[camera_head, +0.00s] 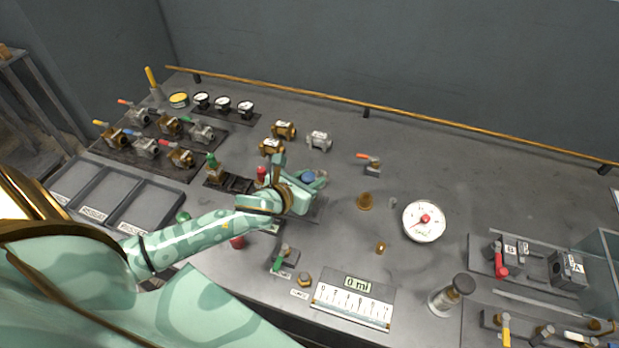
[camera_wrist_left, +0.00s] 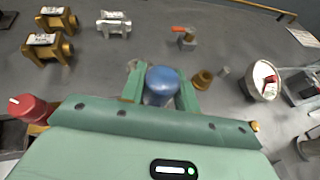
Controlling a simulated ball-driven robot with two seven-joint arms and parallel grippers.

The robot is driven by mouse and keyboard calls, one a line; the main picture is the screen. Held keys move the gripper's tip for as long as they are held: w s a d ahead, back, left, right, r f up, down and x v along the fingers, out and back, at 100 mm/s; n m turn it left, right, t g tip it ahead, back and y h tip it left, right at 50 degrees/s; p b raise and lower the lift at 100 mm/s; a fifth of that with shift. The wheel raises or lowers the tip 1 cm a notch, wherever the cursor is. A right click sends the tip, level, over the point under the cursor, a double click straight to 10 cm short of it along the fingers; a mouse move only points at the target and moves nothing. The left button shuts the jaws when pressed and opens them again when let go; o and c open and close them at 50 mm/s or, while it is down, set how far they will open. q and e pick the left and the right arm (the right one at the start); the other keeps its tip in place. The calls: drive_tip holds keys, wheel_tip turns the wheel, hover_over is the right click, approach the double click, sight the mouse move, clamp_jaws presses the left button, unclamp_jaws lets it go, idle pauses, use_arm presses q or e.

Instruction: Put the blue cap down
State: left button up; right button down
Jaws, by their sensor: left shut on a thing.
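The blue cap (camera_head: 308,176) is between the fingers of my left gripper (camera_head: 314,182) over the middle of the bench. In the left wrist view, the round blue cap (camera_wrist_left: 162,81) shows between the two green fingers of the gripper (camera_wrist_left: 160,92), which are shut on it. My gripper body hides the lower part of the cap and what lies under it. I cannot tell whether the cap touches the bench. My right gripper is in neither view.
Brass fittings (camera_head: 284,130) and a silver one (camera_head: 319,140) stand behind the gripper. A red cap (camera_head: 261,173) is to its left. To the right are an orange-handled valve (camera_head: 371,164), a brass piece (camera_head: 364,201) and a white dial (camera_head: 424,221). Bare bench lies between them.

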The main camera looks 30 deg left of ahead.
use_arm(q)
drive_tip(key=shift+f, duration=0.2)
drive_tip(key=o, duration=1)
drive_tip(key=shift+c, duration=0.2)
drive_tip(key=shift+r, duration=0.35)
drive_tip(key=p+v, duration=0.2)
drive_tip(key=v, duration=1)
drive_tip(key=shift+r, duration=0.25)
